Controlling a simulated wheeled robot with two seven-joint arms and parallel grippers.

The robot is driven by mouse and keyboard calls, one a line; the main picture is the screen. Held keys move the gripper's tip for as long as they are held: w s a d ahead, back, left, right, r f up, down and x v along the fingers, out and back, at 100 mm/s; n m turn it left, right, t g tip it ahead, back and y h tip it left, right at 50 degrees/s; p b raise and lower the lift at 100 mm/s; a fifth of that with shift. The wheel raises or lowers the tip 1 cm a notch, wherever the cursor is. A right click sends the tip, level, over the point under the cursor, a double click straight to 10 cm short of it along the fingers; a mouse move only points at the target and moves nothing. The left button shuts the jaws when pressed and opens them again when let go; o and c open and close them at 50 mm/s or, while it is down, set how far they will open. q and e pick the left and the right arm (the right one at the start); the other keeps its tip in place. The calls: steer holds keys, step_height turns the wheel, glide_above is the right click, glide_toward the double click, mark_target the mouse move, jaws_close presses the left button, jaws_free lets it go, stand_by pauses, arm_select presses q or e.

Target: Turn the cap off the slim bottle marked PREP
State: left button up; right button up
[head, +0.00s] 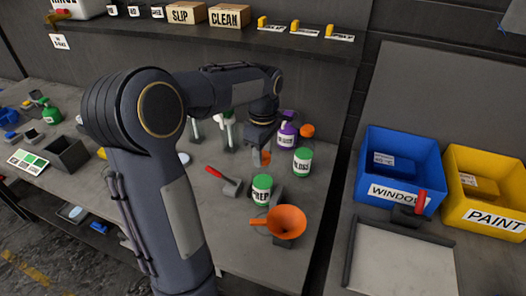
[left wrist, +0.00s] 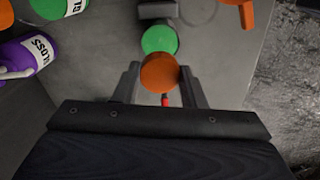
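A white bottle with a green cap, marked PREP (head: 262,192), stands on the bench behind the orange funnel. Its green cap (left wrist: 160,38) also shows in the left wrist view. My left gripper (head: 262,148) points down beyond this bottle, over an orange-capped thing (head: 265,158). In the left wrist view the round orange top (left wrist: 160,72) sits between the fingertips of my left gripper (left wrist: 159,70). The fingers stand apart, with a thin gap at the left one. Any label on the orange-capped thing is hidden. My right gripper is out of view.
The orange funnel (head: 286,221) stands in front of PREP. A red-handled tool (head: 222,178) lies to the left. A purple bottle (head: 286,134), a green-capped bottle (head: 303,161) and an orange-capped bottle (head: 307,131) stand to the right. Blue (head: 388,205) and yellow (head: 490,208) bins are farther right.

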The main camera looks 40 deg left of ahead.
arm_select(q)
steer(key=c, duration=0.5)
steer(key=n+p, duration=0.1)
steer(key=n, duration=0.3)
steer(key=shift+r, duration=0.2)
steer(key=n+p, duration=0.1)
steer(key=n, duration=0.2)
steer(key=shift+n, duration=0.4)
steer(key=n+p, duration=0.1)
steer(key=n, duration=0.2)
steer(key=shift+n+p, duration=0.3)
steer(key=shift+p, duration=0.05)
steer(key=shift+c, duration=0.2)
steer(key=shift+f+n+p, duration=0.15)
steer(key=shift+n+p, duration=0.15)
steer(key=shift+n, duration=0.9)
